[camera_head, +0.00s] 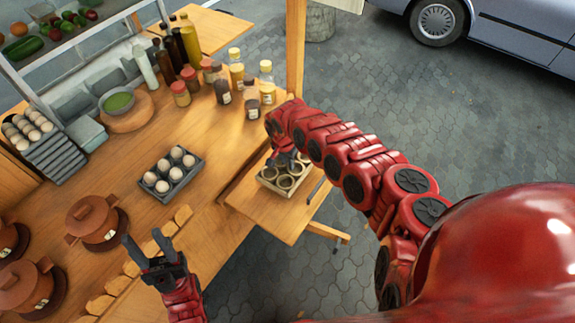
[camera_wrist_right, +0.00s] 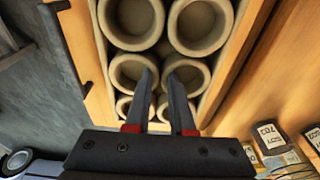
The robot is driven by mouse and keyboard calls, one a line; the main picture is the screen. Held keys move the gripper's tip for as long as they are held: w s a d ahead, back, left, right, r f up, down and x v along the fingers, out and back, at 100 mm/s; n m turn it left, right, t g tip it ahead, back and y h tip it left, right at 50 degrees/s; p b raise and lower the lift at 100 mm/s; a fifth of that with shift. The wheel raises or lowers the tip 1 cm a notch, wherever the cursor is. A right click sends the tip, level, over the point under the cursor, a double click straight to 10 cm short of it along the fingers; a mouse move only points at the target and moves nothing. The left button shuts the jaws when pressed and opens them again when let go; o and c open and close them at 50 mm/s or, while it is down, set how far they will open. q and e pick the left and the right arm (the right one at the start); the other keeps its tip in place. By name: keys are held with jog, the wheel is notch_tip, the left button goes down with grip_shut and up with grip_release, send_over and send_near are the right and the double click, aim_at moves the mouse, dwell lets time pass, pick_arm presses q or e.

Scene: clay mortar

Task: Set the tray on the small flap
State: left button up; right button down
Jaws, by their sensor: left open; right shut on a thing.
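The tray (camera_head: 262,184) is pale and holds several round clay mortars (camera_wrist_right: 135,72). It is over the small wooden flap (camera_head: 270,218) at the counter's side; whether it rests fully on the flap I cannot tell. My right gripper (camera_wrist_right: 161,80) reaches down over the tray and is shut on it, its fingers between the two rows of mortars. The exact contact is hidden. In the head view the right gripper (camera_head: 284,160) is partly covered by its arm. My left gripper (camera_head: 147,248) is open and empty near the counter's front edge.
The counter (camera_head: 150,208) holds an egg tray (camera_head: 170,172), lidded clay pots (camera_head: 92,218), and several jars and bottles (camera_head: 252,104). A wooden post (camera_head: 295,50) stands just behind the flap. Paved ground is open to the right, with a parked car (camera_head: 500,30) beyond.

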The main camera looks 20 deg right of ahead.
jog(key=shift+a+f, duration=0.2)
jog(key=shift+f, duration=0.9)
jog(key=shift+d+f, duration=0.15)
jog(key=shift+d, duration=0.05)
jog(key=shift+f+b, duration=0.15)
jog(key=shift+b, duration=0.15)
jog(key=c, duration=0.8)
grip_release()
jog(key=shift+o, duration=0.2)
